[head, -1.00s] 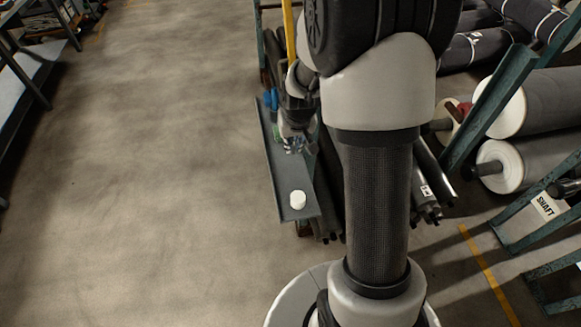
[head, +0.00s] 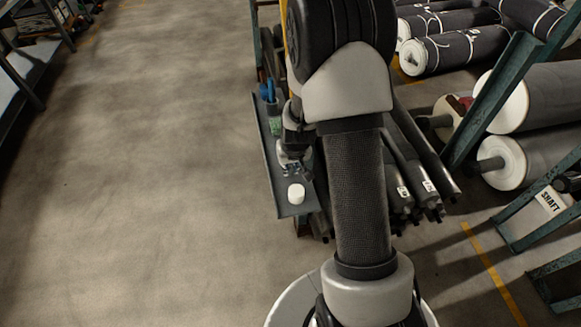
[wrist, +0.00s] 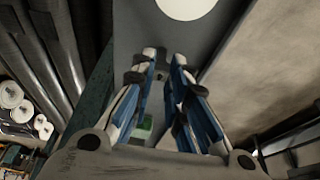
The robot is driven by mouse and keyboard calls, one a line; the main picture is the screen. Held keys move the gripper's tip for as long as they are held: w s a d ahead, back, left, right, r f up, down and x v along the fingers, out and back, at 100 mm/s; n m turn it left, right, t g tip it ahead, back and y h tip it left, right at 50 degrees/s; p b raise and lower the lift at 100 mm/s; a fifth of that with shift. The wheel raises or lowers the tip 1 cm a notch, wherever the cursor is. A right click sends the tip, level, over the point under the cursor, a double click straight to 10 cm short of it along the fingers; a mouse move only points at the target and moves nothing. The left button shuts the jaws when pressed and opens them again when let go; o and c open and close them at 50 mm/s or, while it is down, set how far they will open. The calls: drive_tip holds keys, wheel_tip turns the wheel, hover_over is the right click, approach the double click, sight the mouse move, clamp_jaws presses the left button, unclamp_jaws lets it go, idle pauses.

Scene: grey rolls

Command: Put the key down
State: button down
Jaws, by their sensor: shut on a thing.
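My gripper (head: 291,172) is over the narrow grey shelf (head: 265,150), just behind a white round object in the head view. In the wrist view my gripper (wrist: 165,62) points along the shelf, its blue and white fingers brought close together with a narrow gap. It is shut on the key, but the key is too small and dark between the fingertips to make out clearly. I cannot tell whether the key touches the shelf.
The white round object (head: 296,193) stands near the shelf's front end; it also shows in the wrist view (wrist: 187,6). A green item (head: 275,126) and a blue item (head: 270,91) are farther back. Dark rolls (head: 405,170) lie right of the shelf. Open floor lies left.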

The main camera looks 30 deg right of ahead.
drive_tip(key=c, duration=1.6)
unclamp_jaws()
drive_tip(key=shift+o, duration=0.2)
drive_tip(key=s+a+r+n+p, duration=0.1)
drive_tip(key=s+a+r+p, duration=0.15)
drive_tip(key=r, duration=0.85)
drive_tip(key=s+a+r+p, duration=0.2)
drive_tip(key=s+a+r, duration=0.15)
drive_tip(key=r, duration=0.65)
drive_tip(key=s+a+r+n, duration=0.1)
drive_tip(key=s+a+r, duration=0.3)
drive_tip(key=s, duration=0.5)
drive_tip(key=s+a+r+n+t+y, duration=0.1)
drive_tip(key=s+a+r, duration=0.3)
drive_tip(key=s+r, duration=0.4)
drive_tip(key=shift+s+r, duration=0.4)
drive_tip(key=shift+s, duration=0.75)
